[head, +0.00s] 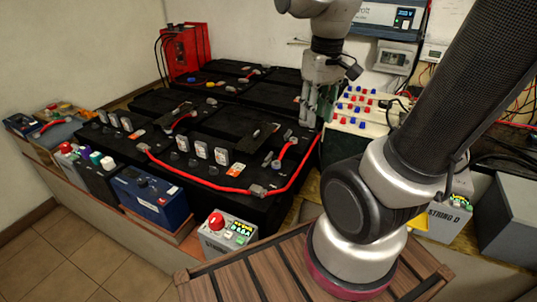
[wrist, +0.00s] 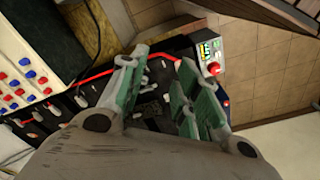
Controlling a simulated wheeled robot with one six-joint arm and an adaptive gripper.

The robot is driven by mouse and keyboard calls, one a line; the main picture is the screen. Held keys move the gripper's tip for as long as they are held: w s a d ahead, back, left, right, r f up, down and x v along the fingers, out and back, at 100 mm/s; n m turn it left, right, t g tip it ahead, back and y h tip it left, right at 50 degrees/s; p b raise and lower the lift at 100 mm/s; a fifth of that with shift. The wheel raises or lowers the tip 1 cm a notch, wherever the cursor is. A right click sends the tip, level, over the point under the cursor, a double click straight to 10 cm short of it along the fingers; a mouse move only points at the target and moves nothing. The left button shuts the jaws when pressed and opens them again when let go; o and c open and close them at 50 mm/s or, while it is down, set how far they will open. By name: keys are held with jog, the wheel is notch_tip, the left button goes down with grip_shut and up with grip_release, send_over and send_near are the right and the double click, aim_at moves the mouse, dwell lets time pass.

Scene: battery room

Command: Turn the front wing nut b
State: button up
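My gripper (head: 318,112) hangs fingers down over the right end of the black battery bank (head: 185,160). In the wrist view its green-padded fingers (wrist: 156,74) stand apart, with nothing seen between them. Past them lie the dark battery top and a red cable (wrist: 95,76). Grey terminal fittings sit on the batteries, one at the cable's front right bend (head: 257,190) and one near its right end (head: 288,136). A wing nut is too small to make out for sure, and I cannot tell which one is b.
A grey box with a red button (head: 228,232) and a blue unit (head: 150,194) stand along the front edge. A pale panel of red and blue caps (head: 358,118) is close right of my gripper. A red case (head: 186,52) stands at the back left.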

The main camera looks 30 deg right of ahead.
jog(key=w+f+m+g, duration=0.2)
jog(key=w+f, duration=0.6)
jog(key=m+t, duration=0.1)
jog(key=m, duration=0.6)
send_over(269, 155)
jog(key=f, duration=0.8)
jog(key=s+f, duration=0.1)
jog(key=f, duration=0.3)
jog(key=shift+a+f, duration=0.1)
jog(key=shift+f, duration=0.05)
jog(key=shift+w+f+m+t, duration=0.1)
jog(key=shift+w+m+t, duration=0.2)
jog(key=shift+w+m, duration=0.25)
notch_tip(269, 155, down, 8)
jog(key=shift+s+r, duration=0.15)
jog(key=shift+r, duration=0.05)
grip_shut()
